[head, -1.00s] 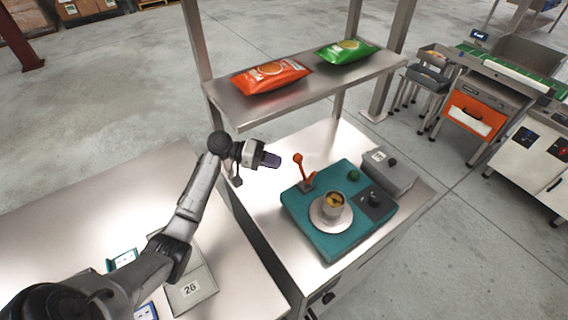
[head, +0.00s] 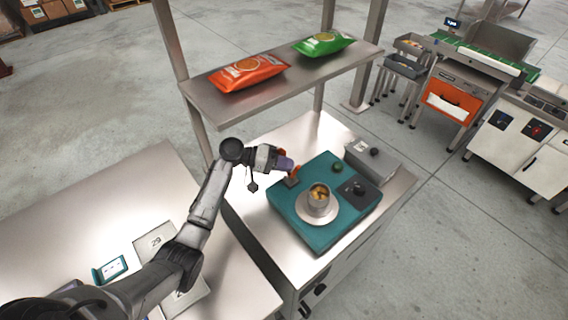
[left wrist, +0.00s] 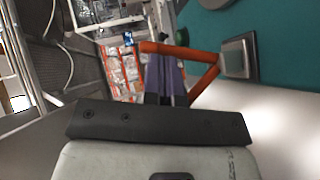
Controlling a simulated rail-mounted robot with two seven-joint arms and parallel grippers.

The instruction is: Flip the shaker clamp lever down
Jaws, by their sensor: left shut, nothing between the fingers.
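The teal shaker (head: 297,224) stands on a steel table, with a cup of yellowish pieces (head: 319,198) on its round plate. Its orange clamp lever (head: 295,171) is mostly hidden behind my left gripper (head: 289,165) in the head view. In the left wrist view the lever (left wrist: 206,80) rises from a grey metal base (left wrist: 238,57) and bends across just beyond the purple fingertips (left wrist: 165,78). The left gripper is shut with nothing between its fingers, close against the lever; I cannot tell whether they touch. My right gripper is not in view.
A steel shelf (head: 290,92) above holds an orange bag (head: 247,72) and a green bag (head: 323,44). Its posts stand near my left arm. The table in front of the shaker is clear.

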